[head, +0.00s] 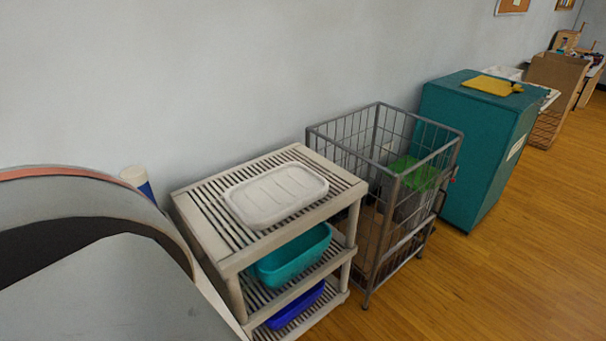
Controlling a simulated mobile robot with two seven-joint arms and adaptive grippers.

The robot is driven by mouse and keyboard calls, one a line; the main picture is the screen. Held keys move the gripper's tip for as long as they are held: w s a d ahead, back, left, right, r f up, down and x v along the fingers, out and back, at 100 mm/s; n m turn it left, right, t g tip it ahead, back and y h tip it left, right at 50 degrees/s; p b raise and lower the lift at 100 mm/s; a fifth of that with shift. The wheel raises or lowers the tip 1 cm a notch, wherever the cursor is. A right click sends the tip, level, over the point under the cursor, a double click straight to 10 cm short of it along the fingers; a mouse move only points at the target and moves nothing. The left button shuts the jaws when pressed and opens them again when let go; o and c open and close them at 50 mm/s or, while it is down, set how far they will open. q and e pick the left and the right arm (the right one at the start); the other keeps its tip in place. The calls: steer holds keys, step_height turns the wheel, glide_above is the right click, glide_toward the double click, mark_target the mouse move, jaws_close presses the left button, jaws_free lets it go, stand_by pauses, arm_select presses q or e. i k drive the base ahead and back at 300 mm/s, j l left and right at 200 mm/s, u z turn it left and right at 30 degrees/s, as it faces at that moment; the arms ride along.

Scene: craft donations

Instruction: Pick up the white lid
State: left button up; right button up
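The white lid (276,195) is a rounded rectangle with shallow ridges. It lies flat on the slatted top shelf of a beige shelf unit (345,187) against the wall. Nothing covers it. Neither of my grippers shows in the head view, so I cannot see whether they are open or shut.
A teal bin (294,257) and a blue bin (296,306) sit on the lower shelves. A wire cart (398,225) stands right of the shelf, then a teal cabinet (473,150) with a yellow item (493,85) on top. Wooden floor (510,270) is clear at the right.

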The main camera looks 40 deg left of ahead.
mark_target(266, 199)
steer(key=i+u, duration=0.4)
steer(key=i+l+u, duration=0.35)
steer(key=i+j, duration=0.05)
steer(key=i, duration=0.05)
